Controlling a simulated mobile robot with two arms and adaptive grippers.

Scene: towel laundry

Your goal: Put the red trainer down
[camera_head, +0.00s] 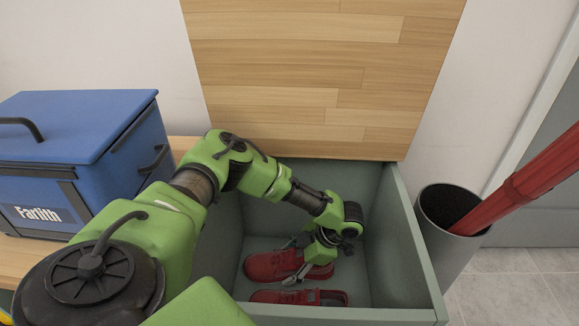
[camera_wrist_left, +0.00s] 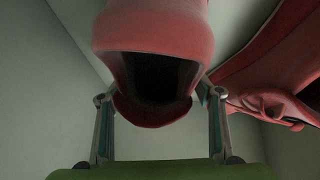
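A red trainer (camera_head: 268,266) is inside the grey-green open box (camera_head: 401,258), low near its floor. My left gripper (camera_head: 300,260) reaches down into the box with its fingers on either side of this trainer. In the left wrist view the trainer (camera_wrist_left: 150,35) lies between the two fingertips (camera_wrist_left: 158,92), which look to touch its sides. Whether its sole rests on the box floor I cannot tell. A second red trainer (camera_head: 299,297) lies on the box floor nearer the front wall; it also shows at the right of the left wrist view (camera_wrist_left: 270,85). My right gripper is not in view.
A raised wooden lid (camera_head: 320,75) stands behind the box. A blue toolbox (camera_head: 75,125) sits on the wooden surface at left. A dark grey bin (camera_head: 445,245) holding a red folded umbrella-like thing (camera_head: 530,180) stands close to the right wall of the box.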

